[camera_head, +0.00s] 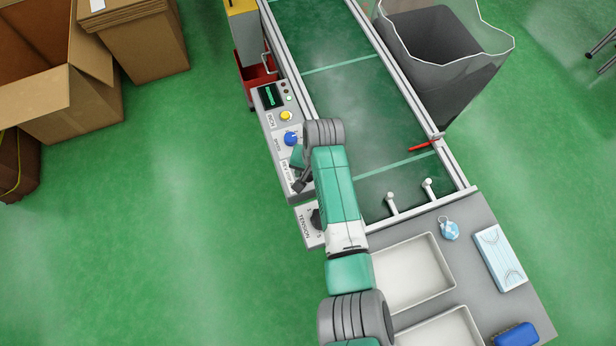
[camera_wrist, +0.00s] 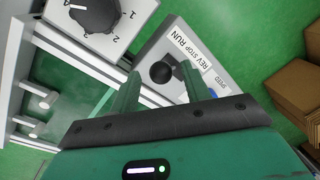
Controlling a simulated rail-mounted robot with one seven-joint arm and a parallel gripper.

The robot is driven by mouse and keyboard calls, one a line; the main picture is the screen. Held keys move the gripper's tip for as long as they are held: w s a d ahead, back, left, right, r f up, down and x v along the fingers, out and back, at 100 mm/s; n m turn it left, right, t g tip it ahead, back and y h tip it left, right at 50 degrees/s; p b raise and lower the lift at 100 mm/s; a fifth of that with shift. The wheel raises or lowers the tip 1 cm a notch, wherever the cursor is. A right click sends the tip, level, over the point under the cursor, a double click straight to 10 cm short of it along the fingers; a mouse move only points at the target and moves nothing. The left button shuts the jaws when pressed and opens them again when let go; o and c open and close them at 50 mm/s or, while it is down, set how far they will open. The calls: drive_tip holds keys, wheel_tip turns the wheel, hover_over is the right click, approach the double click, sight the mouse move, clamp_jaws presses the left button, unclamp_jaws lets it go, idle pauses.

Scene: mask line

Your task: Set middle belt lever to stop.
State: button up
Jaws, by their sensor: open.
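The lever's round black knob (camera_wrist: 160,72) stands on a light grey control box beside a white REV STOP RUN label (camera_wrist: 191,50) in the wrist view. I cannot tell for certain which word the lever points to. My gripper (camera_wrist: 159,76) is open, with one green finger on each side of the knob in the picture; contact is not clear. In the head view my gripper (camera_head: 297,158) hangs over the control box (camera_head: 273,122) at the left edge of the belt (camera_head: 345,85). My arm partly covers the box there, and the lever is hard to make out.
A TENSION dial box (camera_head: 306,227) sits just below the control box. A blue knob (camera_head: 291,138), a yellow button (camera_head: 286,116) and a small display (camera_head: 269,97) are above my gripper. A table (camera_head: 480,260) with white trays stands at lower right.

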wheel_tip(320, 180, down, 2)
drive_tip(key=shift+w+a+f+b, duration=0.1)
drive_tip(key=shift+a+f+b, duration=0.1)
drive_tip(key=shift+b, duration=0.15)
